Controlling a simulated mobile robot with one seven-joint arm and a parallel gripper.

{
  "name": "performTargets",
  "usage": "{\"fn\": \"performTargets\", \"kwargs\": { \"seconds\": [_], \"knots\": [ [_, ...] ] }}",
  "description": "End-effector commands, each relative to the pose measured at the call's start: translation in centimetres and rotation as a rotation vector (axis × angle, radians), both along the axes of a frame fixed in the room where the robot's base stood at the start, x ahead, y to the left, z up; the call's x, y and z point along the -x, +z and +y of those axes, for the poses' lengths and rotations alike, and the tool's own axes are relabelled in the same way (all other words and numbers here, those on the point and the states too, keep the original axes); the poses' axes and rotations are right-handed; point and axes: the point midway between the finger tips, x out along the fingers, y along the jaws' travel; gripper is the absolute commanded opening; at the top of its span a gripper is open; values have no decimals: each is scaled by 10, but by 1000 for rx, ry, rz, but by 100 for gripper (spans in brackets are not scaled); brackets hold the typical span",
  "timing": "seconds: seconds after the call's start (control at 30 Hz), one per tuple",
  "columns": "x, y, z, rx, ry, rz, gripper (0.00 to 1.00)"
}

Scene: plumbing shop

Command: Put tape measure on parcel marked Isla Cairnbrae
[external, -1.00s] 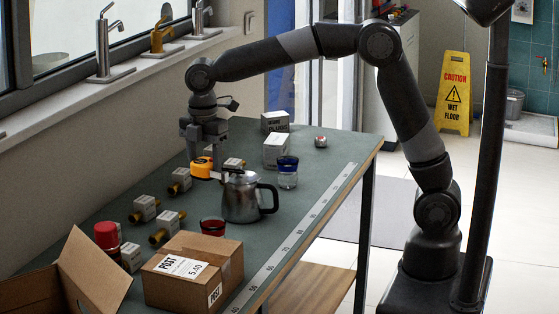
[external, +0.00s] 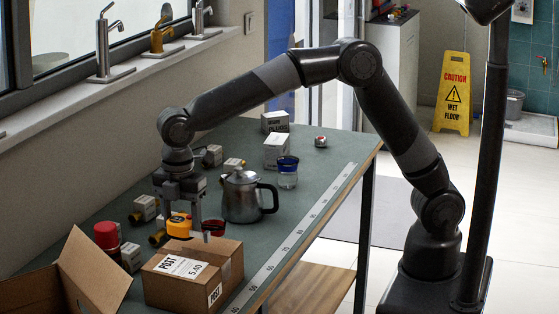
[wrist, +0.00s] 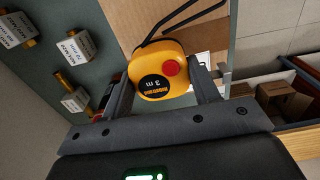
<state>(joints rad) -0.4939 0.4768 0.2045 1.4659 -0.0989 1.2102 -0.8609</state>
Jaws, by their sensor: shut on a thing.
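The yellow tape measure (external: 178,228) is held between the fingers of my gripper (external: 181,214). In the wrist view the tape measure (wrist: 157,70) shows a black "3 m" label, a red button and a black strap, with a finger on each side. The closed cardboard parcel (external: 228,268) stands at the near end of the bench, with a white POST 5.40 label on top. No recipient name is legible on it. The tape measure hangs near the parcel's back edge; its exact clearance is hard to tell. Cardboard (wrist: 150,18) shows beyond it in the wrist view.
Several small boxes with brass fittings (external: 145,207) line the wall side.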

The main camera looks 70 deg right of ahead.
Motion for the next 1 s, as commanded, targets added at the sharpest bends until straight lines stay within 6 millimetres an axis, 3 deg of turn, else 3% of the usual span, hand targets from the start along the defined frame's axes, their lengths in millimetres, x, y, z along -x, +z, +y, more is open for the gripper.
{"fn": "performTargets", "kwargs": {
  "seconds": [0.17,0.43,0.8,0.83,1.0],
  "knots": [
    [0,-7,6,0,-1,-1,23],
    [0,-41,6,-1,0,-1,23],
    [0,-46,5,-1,-1,-1,23],
    [0,-46,5,-1,-1,-1,58],
    [0,-46,5,-1,-1,-1,72]
  ]
}}
